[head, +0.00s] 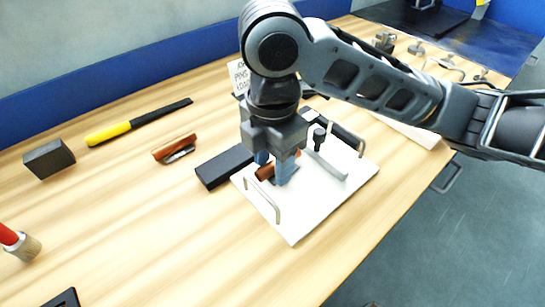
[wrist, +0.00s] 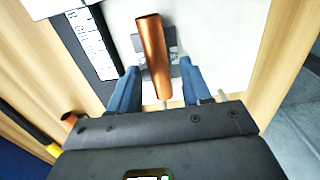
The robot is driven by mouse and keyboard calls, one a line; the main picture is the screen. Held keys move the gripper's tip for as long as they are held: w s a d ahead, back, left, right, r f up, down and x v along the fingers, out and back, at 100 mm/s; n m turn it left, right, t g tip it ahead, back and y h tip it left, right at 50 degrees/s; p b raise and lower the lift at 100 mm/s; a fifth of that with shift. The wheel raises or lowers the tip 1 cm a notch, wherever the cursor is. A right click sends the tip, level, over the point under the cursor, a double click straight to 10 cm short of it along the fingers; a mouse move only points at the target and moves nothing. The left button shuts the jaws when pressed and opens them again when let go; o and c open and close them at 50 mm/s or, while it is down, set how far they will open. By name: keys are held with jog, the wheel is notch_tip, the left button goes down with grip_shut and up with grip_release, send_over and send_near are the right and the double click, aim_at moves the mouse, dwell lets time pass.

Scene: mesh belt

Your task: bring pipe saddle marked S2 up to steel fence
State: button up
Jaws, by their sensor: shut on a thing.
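A copper-coloured pipe saddle (head: 266,172) is between the fingers of my gripper (head: 275,172), low over the white board (head: 294,232). In the wrist view the saddle (wrist: 153,55) runs lengthwise between the fingertips (wrist: 158,85), with a grey piece behind it. My gripper is shut on it. I cannot read an S2 mark, nor tell whether the saddle touches the board. A grey bar (head: 330,167) that looks like the steel fence stands on the board to the right of my gripper, apart from the saddle.
A black block (head: 223,166) lies at the board's left edge. A wire handle (head: 263,198) rises at the board's front left. A second copper piece (head: 175,147), a yellow-handled tool (head: 108,133) and a dark block (head: 48,158) lie left. The front tabletop is mostly clear.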

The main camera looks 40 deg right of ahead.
jog(key=shift+d, duration=0.9)
dwell(0.8)
jog(key=o, duration=1.4)
jog(key=shift+c, duration=0.2)
jog(key=shift+r+p, duration=0.4)
jog(key=shift+r, duration=3.45)
